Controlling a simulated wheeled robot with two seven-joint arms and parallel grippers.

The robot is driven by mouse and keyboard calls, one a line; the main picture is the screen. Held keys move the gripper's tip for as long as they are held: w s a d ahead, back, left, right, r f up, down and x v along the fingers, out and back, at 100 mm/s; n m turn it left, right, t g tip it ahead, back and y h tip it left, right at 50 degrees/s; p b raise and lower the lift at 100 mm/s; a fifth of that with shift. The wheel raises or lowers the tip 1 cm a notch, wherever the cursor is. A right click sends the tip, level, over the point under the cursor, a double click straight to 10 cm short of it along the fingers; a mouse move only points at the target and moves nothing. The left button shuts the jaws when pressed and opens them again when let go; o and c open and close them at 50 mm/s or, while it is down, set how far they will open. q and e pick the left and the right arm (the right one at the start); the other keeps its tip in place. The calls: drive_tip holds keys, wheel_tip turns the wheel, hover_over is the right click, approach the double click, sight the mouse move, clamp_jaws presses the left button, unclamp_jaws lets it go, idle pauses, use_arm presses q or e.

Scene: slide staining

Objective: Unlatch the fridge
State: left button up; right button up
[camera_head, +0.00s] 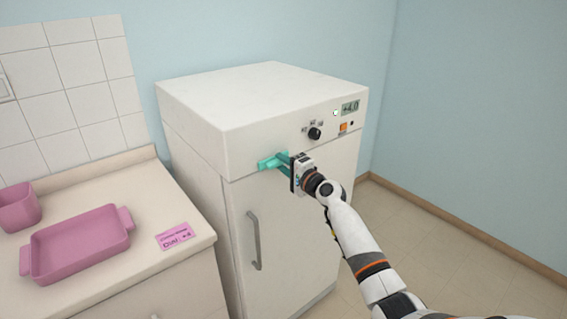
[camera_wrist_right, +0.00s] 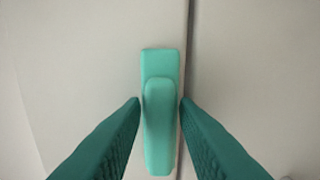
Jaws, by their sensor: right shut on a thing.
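The white fridge (camera_head: 290,215) stands against the wall, its door closed. A teal latch (camera_head: 270,162) sits at the seam above the door, near its upper left. In the right wrist view the latch (camera_wrist_right: 160,120) lies between the two fingers, along the door seam. My right gripper (camera_head: 283,161) is shut on the latch, and its teal fingers partly hide it in the head view. The fingers also show in the right wrist view (camera_wrist_right: 160,101), one on each side of the latch. A grey bar handle (camera_head: 254,241) is on the door below. My left gripper is not in view.
A counter (camera_head: 130,270) stands left of the fridge with a pink tray (camera_head: 80,245), a pink container (camera_head: 18,207) and a pink label card (camera_head: 174,236). The fridge's panel has a black knob (camera_head: 315,134) and a display (camera_head: 350,108). Floor (camera_head: 430,225) is clear to the right.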

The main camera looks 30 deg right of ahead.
drive_tip(key=shift+o, duration=0.2)
drive_tip(key=shift+m, duration=0.3)
drive_tip(key=o, duration=0.7)
drive_tip(key=s, duration=0.8)
drive_tip(key=s+d+b, duration=0.1)
drive_tip(key=s, duration=0.3)
